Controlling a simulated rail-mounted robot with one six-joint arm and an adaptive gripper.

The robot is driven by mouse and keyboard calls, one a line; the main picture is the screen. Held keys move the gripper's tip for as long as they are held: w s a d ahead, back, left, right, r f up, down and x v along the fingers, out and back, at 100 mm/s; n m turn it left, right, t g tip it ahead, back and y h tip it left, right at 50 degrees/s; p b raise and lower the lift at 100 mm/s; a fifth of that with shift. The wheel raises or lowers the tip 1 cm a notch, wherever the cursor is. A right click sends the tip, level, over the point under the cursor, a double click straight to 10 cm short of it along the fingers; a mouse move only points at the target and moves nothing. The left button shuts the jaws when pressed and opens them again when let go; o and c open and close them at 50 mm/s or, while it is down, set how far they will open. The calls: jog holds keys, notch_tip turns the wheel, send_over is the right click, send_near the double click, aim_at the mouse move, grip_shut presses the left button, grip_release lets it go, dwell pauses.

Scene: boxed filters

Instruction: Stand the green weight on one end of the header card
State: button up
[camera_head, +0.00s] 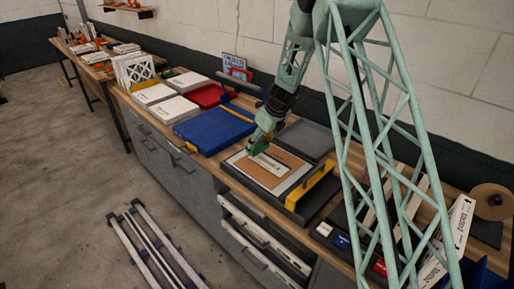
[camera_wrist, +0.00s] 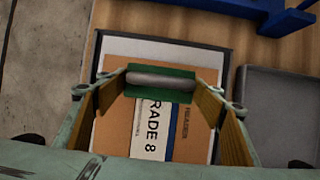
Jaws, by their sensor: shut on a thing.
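My gripper (camera_head: 258,147) is over the tan board, and its padded fingers (camera_wrist: 163,80) close on both ends of the green weight (camera_wrist: 178,97). The weight is a green block with a grey bar handle. The header card is a white strip printed GRADE 8 with a blue stripe (camera_wrist: 153,140); it also shows in the head view (camera_head: 270,165). It lies on the tan board (camera_wrist: 118,139), beside the printed word HEADER. The weight covers the card's far end in the wrist view. I cannot tell whether the weight touches the card.
The board sits in a pale-edged dark tray with a yellow bar (camera_head: 312,187) at its right. A blue box (camera_head: 213,128) stands left of it and a grey tray (camera_head: 305,139) behind. Small labelled blocks (camera_head: 324,229) lie to the right.

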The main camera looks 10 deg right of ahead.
aim_at(261, 147)
jog(key=shift+w+d+r, duration=0.1)
jog(key=shift+w, duration=0.1)
dwell(0.3)
jog(key=shift+f, duration=1.75)
jog(key=shift+f, duration=0.1)
jog(key=o, duration=1.6)
jog(key=shift+s+f, duration=0.1)
jog(key=shift+c, duration=0.2)
jog(key=shift+r, duration=0.25)
jog(key=v, duration=1.1)
jog(key=shift+s+r, duration=0.2)
jog(key=shift+r, duration=0.15)
jog(key=shift+d, duration=0.1)
